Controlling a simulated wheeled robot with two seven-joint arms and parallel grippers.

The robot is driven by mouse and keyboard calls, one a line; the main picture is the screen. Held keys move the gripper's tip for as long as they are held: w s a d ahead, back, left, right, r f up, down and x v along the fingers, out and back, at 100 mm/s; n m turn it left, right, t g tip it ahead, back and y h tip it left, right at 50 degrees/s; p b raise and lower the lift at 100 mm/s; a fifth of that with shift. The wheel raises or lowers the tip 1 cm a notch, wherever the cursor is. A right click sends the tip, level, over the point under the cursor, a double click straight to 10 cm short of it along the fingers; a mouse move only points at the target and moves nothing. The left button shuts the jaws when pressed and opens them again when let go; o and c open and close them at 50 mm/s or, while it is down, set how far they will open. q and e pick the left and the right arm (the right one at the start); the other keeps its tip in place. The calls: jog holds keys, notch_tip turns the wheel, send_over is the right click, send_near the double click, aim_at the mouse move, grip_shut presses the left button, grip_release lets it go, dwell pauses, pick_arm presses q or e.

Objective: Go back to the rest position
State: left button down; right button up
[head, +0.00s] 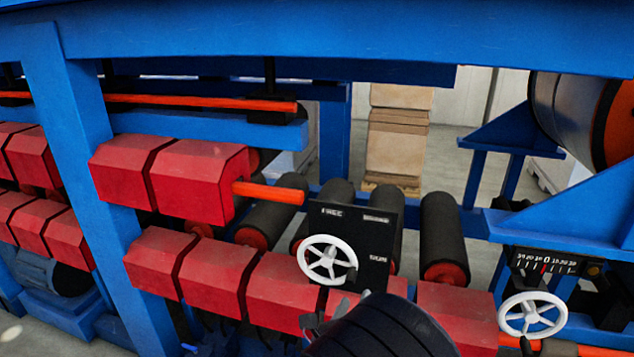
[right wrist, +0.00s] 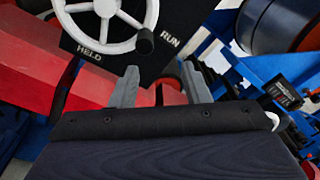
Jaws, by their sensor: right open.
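My right gripper (head: 338,312) is at the bottom centre of the head view, just below the white handwheel (head: 327,260) on a black panel (head: 377,225). In the right wrist view its two grey fingers (right wrist: 160,87) stand apart with nothing between them. The same handwheel (right wrist: 103,18) shows above them, clear of the fingers. My dark forearm hides part of the red blocks in the head view. My left gripper is not in view.
Red blocks (head: 200,180) and dark rollers (head: 440,235) fill the blue machine frame (head: 85,140). A second white handwheel (head: 532,315) stands at right below a scale plate (head: 545,262). A large roll (head: 570,110) is at upper right, and stacked boxes (head: 397,145) stand behind.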

jog(key=s+d+f+m+g, duration=0.2)
jog(key=s+d+m+g, duration=0.5)
jog(key=d+m, duration=0.3)
jog(key=s+d+f+m+g, duration=0.2)
jog(key=s+d+m+g, duration=0.4)
jog(key=s+d+m, duration=0.4)
jog(key=s+a+r+m+t+y, duration=0.1)
jog(key=s+a+r+m+y, duration=0.2)
jog(key=m, duration=0.7)
jog(key=s+a+r+m+t+y, duration=0.1)
jog(key=s+a+r+m+y, duration=0.2)
jog(key=m, duration=0.8)
jog(key=s+a+y, duration=0.2)
jog(key=s+y, duration=0.1)
jog(key=y, duration=0.1)
jog(key=shift+s+a+t+y, duration=0.15)
jog(key=shift+s+t+y, duration=0.05)
jog(key=shift+t+y, duration=0.1)
